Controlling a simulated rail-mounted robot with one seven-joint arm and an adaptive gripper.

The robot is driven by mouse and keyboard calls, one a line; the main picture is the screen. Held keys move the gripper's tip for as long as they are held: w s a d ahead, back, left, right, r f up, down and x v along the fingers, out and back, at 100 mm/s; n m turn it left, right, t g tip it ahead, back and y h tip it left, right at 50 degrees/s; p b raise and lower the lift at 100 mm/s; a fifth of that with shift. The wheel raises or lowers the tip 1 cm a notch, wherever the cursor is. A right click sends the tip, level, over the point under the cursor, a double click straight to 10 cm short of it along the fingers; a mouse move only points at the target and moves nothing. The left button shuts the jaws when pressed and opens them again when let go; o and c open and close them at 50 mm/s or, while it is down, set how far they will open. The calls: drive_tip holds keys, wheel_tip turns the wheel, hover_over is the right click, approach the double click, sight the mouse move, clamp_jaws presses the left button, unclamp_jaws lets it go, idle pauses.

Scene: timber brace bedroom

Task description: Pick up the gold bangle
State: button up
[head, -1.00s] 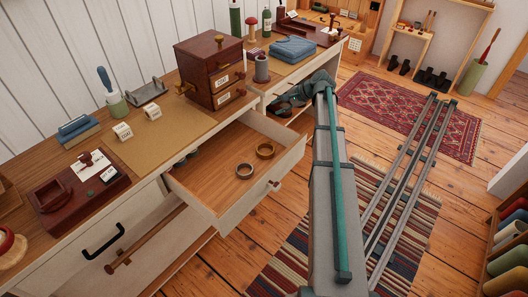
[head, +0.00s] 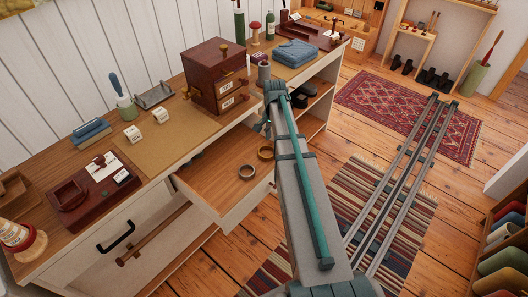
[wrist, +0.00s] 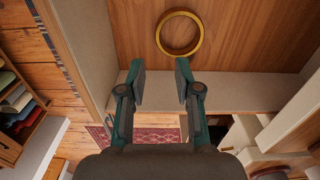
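The gold bangle (head: 265,157) lies flat in the open drawer (head: 212,178), partly beside my arm in the head view. In the wrist view the bangle (wrist: 180,53) is a whole yellow ring on the wooden drawer floor, ahead of the fingertips and slightly right of the gap between them. My gripper (wrist: 162,78) is open and empty, over the pale drawer wall (wrist: 225,88), apart from the bangle. In the head view my gripper (head: 263,128) is small and partly hidden by my arm at the drawer's far side.
Dark items (head: 190,158) sit at the drawer's back, under the desktop. A small wooden chest (head: 215,78) stands on the desk above. Open shelves (head: 318,95) lie beyond the drawer.

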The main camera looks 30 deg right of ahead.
drive_tip(key=shift+d+f+p, duration=0.1)
drive_tip(key=shift+f+p, duration=0.8)
drive_tip(key=shift+f, duration=4.25)
clamp_jaws()
